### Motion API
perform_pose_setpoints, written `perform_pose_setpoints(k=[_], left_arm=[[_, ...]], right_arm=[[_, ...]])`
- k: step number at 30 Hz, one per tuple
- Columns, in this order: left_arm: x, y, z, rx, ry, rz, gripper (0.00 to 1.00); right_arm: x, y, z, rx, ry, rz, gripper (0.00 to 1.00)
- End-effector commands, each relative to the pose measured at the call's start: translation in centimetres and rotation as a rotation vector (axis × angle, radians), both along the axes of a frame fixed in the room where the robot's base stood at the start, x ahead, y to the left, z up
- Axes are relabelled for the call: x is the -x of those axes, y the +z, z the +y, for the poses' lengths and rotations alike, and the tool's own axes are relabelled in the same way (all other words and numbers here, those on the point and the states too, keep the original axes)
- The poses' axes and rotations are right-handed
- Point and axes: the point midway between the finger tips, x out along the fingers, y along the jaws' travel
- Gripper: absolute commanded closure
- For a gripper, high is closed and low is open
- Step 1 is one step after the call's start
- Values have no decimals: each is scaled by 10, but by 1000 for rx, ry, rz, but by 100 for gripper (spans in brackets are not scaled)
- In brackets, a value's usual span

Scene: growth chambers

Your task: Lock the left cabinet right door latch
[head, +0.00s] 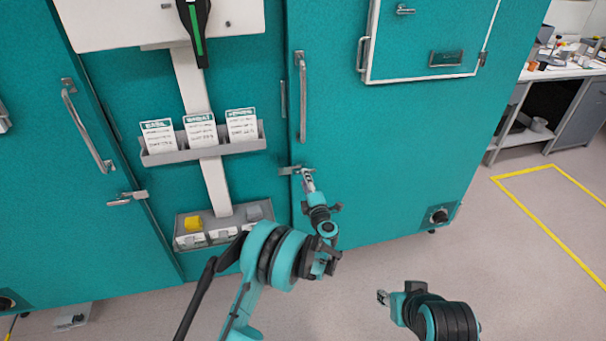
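A small metal latch (292,171) sits at the left edge of the teal door (390,140) on the right, below its vertical handle (302,97). My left gripper (308,178) is at the right end of this latch; I cannot tell whether it touches it or is shut on it. Another metal latch (127,197) sits at the right edge of the teal door (45,215) on the left, below a slanted handle (87,127). No gripper is near that one. My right gripper (383,298) is low, over the floor, away from both doors; its fingers are too small to judge.
Between the doors, a grey rack (205,149) holds several printed cards, and a lower tray (225,232) holds a yellow item (193,223) and other small things. A framed hatch (420,45) is on the right door. The floor (530,260) at right is clear, with yellow tape.

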Motion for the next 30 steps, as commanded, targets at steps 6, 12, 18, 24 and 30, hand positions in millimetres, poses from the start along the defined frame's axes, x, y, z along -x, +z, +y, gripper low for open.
perform_pose_setpoints(k=[6,12,18,24,30], left_arm=[[43,0,-14,0,-1,0,61],[62,0,-20,0,1,0,61],[65,0,-21,0,1,0,61],[64,0,-21,0,1,0,61],[63,10,-21,-14,-11,-6,61]], right_arm=[[0,0,0,0,0,0,60],[0,0,0,0,0,0,60],[0,0,0,0,0,0,60],[0,0,0,0,0,0,60],[0,0,0,0,0,0,60]])
